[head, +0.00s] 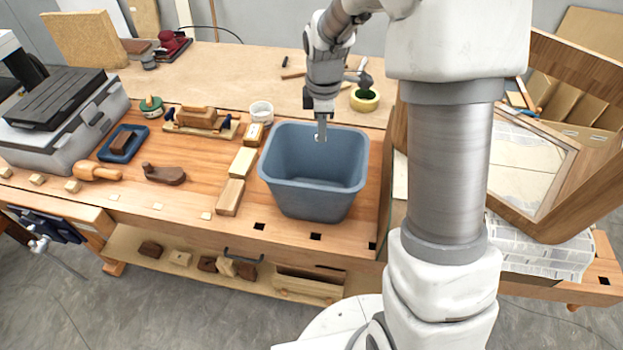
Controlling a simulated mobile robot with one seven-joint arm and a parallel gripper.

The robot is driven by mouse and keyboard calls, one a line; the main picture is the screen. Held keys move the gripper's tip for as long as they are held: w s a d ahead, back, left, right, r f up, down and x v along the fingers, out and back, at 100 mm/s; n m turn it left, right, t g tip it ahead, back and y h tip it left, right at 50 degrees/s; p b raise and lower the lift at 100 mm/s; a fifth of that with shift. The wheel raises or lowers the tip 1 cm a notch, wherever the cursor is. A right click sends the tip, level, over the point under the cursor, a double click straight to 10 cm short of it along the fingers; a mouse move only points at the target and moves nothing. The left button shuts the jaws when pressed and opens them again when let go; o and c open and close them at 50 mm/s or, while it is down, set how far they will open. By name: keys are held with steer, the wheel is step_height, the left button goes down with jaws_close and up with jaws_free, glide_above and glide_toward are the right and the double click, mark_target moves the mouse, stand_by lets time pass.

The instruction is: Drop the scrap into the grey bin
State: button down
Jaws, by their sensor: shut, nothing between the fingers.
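The blue-grey bin (315,200) stands upright on the wooden workbench, near its front edge. My gripper (320,138) points down at the bin's far rim, with its fingertips over the opening. The fingers are shut and hold nothing. I see no piece in the visible part of the bin's inside; part of its floor is hidden by the near wall. I cannot tell which piece is the scrap. Loose wood blocks lie left of the bin, one pale block (230,197) near its front left and another (243,161) behind that.
A white tub (261,112) and a roll of green tape (364,99) stand behind the bin. A wooden frame (560,170) leans at the right. My arm blocks the view right of the bin.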

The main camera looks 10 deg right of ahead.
step_height(320, 180, down, 3)
steer(key=shift+r+b, duration=0.1)
steer(key=shift+b, duration=0.5)
steer(key=c, duration=1.1)
jaws_free()
steer(key=shift+o, duration=0.2)
step_height(320, 180, up, 17)
steer(key=s, duration=0.1)
steer(key=shift+s+a+r+b, duration=0.15)
steer(key=shift+s+r+b, duration=0.05)
steer(key=shift+s+b, duration=0.25)
